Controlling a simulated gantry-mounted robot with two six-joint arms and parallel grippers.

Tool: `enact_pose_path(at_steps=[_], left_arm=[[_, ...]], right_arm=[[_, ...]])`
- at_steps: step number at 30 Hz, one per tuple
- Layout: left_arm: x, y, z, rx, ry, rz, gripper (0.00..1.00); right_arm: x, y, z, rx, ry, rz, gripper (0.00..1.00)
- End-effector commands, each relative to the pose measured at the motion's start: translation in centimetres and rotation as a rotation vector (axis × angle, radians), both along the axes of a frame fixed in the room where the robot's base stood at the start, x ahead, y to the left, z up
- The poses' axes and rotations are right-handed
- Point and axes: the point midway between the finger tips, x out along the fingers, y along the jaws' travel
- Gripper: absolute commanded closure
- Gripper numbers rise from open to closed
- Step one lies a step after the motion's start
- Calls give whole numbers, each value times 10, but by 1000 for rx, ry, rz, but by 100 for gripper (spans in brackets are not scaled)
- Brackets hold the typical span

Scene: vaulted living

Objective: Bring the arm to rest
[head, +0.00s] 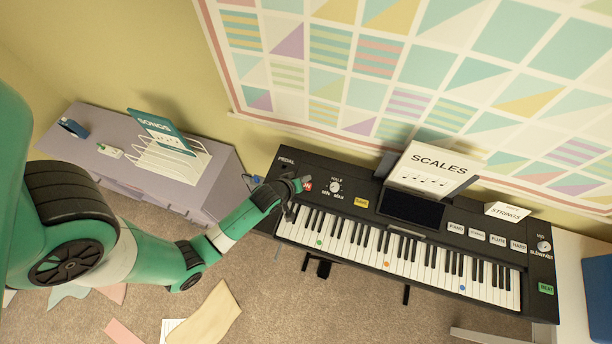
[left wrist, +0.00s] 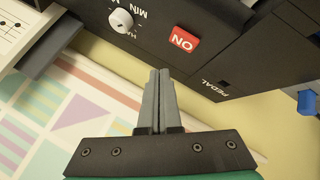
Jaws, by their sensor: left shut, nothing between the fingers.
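My left gripper (head: 302,182) is at the left end of the black keyboard (head: 377,188), beside its red ON button (head: 307,187). In the left wrist view its two grey fingers (left wrist: 159,75) are pressed together with nothing between them. The ON button (left wrist: 184,39) and the MIN/MAX knob (left wrist: 121,21) lie beyond the fingertips in that view. I cannot tell whether the fingertips touch the keyboard. My green left arm reaches in from the left. My right gripper is not in view.
A SCALES card (head: 430,168) stands at the back of the keyboard. A grey-mauve cabinet (head: 222,180) with a white rack (head: 165,160) and SONGS book (head: 160,130) stands at the left. Papers (head: 205,316) lie on the carpet. A patterned hanging (head: 420,60) covers the wall behind.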

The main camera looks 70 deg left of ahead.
Motion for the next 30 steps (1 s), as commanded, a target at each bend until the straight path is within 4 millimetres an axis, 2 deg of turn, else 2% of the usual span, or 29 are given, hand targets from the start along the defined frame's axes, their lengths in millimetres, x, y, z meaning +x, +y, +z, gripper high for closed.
enact_pose_path(at_steps=[1,5,23,26,29,30], left_arm=[[0,0,13,0,0,0,100],[0,0,23,0,0,0,100],[1,-1,22,0,0,-4,100],[17,-7,31,10,-22,-34,100],[59,-11,63,40,-95,-82,100],[80,-13,84,58,-140,-103,100]], right_arm=[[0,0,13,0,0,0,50],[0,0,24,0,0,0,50],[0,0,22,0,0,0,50],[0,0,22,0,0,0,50],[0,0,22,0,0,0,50],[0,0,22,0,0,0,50]])
